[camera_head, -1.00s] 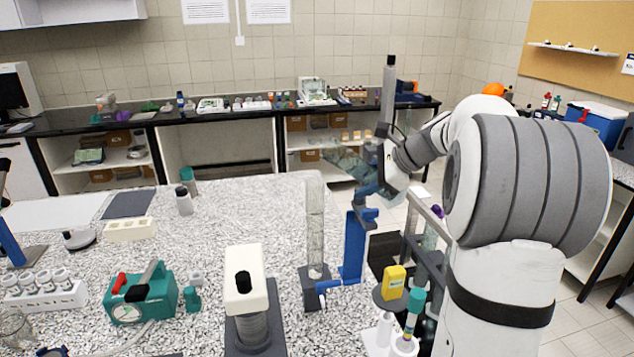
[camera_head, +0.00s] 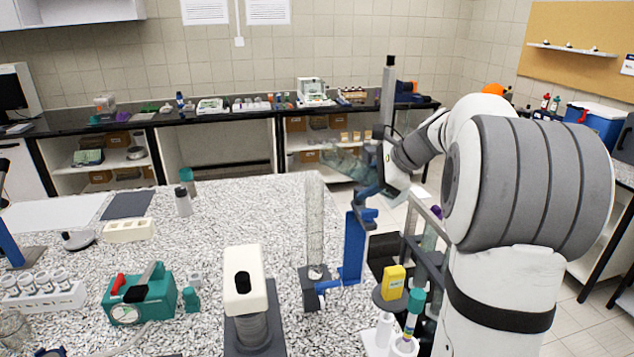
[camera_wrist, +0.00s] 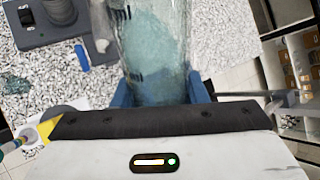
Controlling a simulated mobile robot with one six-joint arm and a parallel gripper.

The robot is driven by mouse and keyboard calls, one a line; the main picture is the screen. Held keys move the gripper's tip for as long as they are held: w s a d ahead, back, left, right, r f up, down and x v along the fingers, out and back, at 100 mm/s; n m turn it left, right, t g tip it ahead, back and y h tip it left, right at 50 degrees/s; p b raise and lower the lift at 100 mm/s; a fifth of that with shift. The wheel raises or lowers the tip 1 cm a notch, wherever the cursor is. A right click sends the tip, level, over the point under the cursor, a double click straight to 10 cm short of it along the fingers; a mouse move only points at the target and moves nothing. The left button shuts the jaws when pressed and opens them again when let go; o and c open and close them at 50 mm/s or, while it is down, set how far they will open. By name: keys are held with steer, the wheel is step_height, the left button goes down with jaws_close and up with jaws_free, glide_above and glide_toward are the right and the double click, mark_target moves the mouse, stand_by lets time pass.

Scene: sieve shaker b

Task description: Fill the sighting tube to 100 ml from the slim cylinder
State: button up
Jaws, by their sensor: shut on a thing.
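The sighting tube (camera_head: 315,225) is a tall clear tube standing upright on a dark base (camera_head: 313,290) near the bench's right edge. I cannot read its liquid level. My gripper (camera_head: 368,182) is shut on the slim cylinder (camera_head: 343,160), a clear vessel tilted leftward, with its far end close above the sighting tube's top. Whether the two touch is unclear. In the wrist view the slim cylinder (camera_wrist: 152,45) shows dark marks and pale bluish contents, between the blue fingers of my gripper (camera_wrist: 162,92). Its mouth is out of that view.
A blue upright bracket (camera_head: 354,245) stands right beside the sighting tube. A white-topped device (camera_head: 245,290) and a teal pump (camera_head: 140,295) stand to the left. The speckled bench (camera_head: 250,210) is clear behind the device.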

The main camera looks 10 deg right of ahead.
mark_target(373, 168)
steer(key=shift+d+f+h+b, duration=0.35)
steer(key=shift+f+h+b, duration=0.1)
steer(key=shift+h, duration=0.15)
stand_by(0.7)
steer(key=shift+d+r+n+h+p, duration=0.2)
steer(key=shift+r+h+p, duration=0.15)
steer(key=shift+r, duration=0.15)
steer(key=shift+d+r+n+h+p, duration=0.1)
steer(key=shift+r+n+h+p, duration=0.1)
steer(key=shift+r+h+p, duration=0.25)
stand_by(0.9)
steer(key=shift+r+h+p, duration=0.7)
steer(key=shift+r+p, duration=0.1)
steer(key=shift+r, duration=0.15)
stand_by(0.9)
steer(key=shift+r+n, duration=0.15)
steer(key=shift+n, duration=0.15)
stand_by(0.4)
steer(key=shift+w, duration=0.1)
stand_by(0.4)
steer(key=shift+r, duration=0.15)
steer(key=shift+h+p, duration=0.3)
